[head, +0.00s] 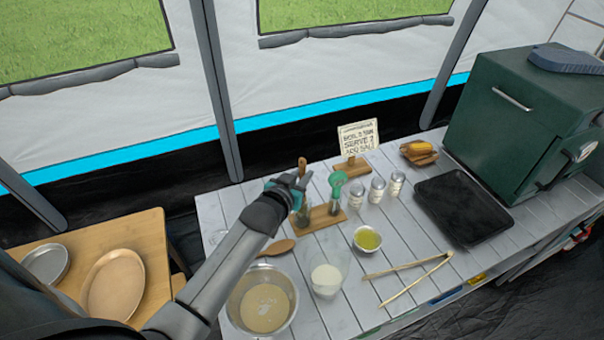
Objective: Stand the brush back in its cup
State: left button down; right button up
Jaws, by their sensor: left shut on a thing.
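The brush's wooden handle (302,164) sticks up above the fingers, close to upright. Its lower end is mostly hidden by the gripper. A small clear cup (305,213) shows just below the gripper, on a wooden stand (325,219). I cannot tell whether the brush's lower end is inside this cup. A green-headed utensil (337,180) stands upright at the right end of the stand. My right gripper is not in view.
A wooden spoon (277,248), a metal bowl of batter (262,303), a glass of white liquid (325,280) and a small bowl (367,239) lie nearer. Several shakers (377,189) stand right of the stand. A sign (358,138) stands behind. Tongs (412,278) lie front right.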

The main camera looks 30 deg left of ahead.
pick_arm(q)
jog(key=c, duration=0.7)
grip_release()
jog(key=p+v, duration=0.1)
jog(key=v, duration=1.4)
jog(key=shift+s+r+p, duration=0.1)
jog(key=shift+s+p, duration=0.05)
jog(key=shift+p, duration=0.2)
